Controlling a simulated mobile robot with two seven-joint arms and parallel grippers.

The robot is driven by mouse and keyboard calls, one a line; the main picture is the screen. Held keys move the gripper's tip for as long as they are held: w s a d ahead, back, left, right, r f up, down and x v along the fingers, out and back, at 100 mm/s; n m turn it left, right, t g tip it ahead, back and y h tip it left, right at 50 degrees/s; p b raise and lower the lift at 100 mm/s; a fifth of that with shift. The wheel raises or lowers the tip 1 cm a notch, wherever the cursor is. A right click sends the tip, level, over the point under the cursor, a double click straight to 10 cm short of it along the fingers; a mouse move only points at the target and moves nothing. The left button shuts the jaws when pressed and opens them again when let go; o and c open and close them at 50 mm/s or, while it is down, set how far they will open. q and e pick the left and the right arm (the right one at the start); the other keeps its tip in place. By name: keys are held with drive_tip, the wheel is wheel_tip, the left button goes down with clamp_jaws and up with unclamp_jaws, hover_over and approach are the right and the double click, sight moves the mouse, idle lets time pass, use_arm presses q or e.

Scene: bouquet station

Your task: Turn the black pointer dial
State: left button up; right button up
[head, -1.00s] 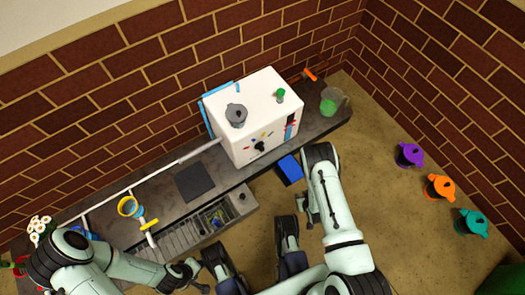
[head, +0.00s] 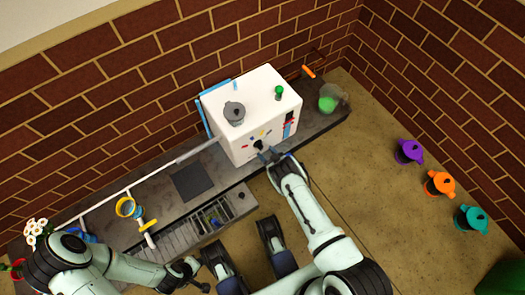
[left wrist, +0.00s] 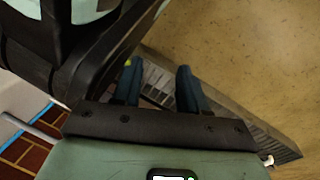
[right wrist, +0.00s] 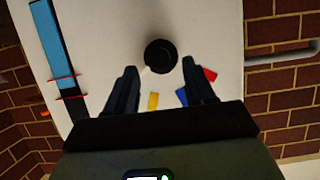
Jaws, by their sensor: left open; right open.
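The black pointer dial (head: 259,145) sits on the front face of the white box-shaped machine (head: 240,143). In the right wrist view the dial (right wrist: 160,56) is a round black knob with a pale pointer mark at its left edge. My right gripper (head: 267,152) is open, its fingertips (right wrist: 163,80) pointing at the dial, one on either side of its lower part; I cannot tell whether they touch it. My left gripper (left wrist: 158,72) is open and empty, away from the machine; in the left wrist view it hangs over the floor and the slotted tray area.
Red, blue and yellow marks (right wrist: 153,101) lie near the dial on the panel. A grey lidded jug (head: 234,113) and a green knob (head: 279,92) are on the machine's top. A green-filled beaker (head: 328,103) stands to its right. Purple, orange and teal jugs (head: 440,184) stand at the right.

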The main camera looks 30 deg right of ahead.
sight(259, 146)
use_arm(q)
drive_tip(key=shift+g, duration=0.6)
drive_tip(key=shift+s+a+f+b, duration=0.15)
drive_tip(key=shift+s+f+b, duration=0.3)
drive_tip(key=shift+s, duration=0.45)
drive_tip(key=shift+s+a+f+b, duration=0.1)
drive_tip(key=shift+s+f+b, duration=0.1)
drive_tip(key=shift+s+f, duration=0.55)
use_arm(e)
drive_tip(key=shift+x, duration=1.7)
use_arm(q)
drive_tip(key=shift+s+r, duration=0.1)
drive_tip(key=shift+r, duration=0.05)
use_arm(e)
clamp_jaws()
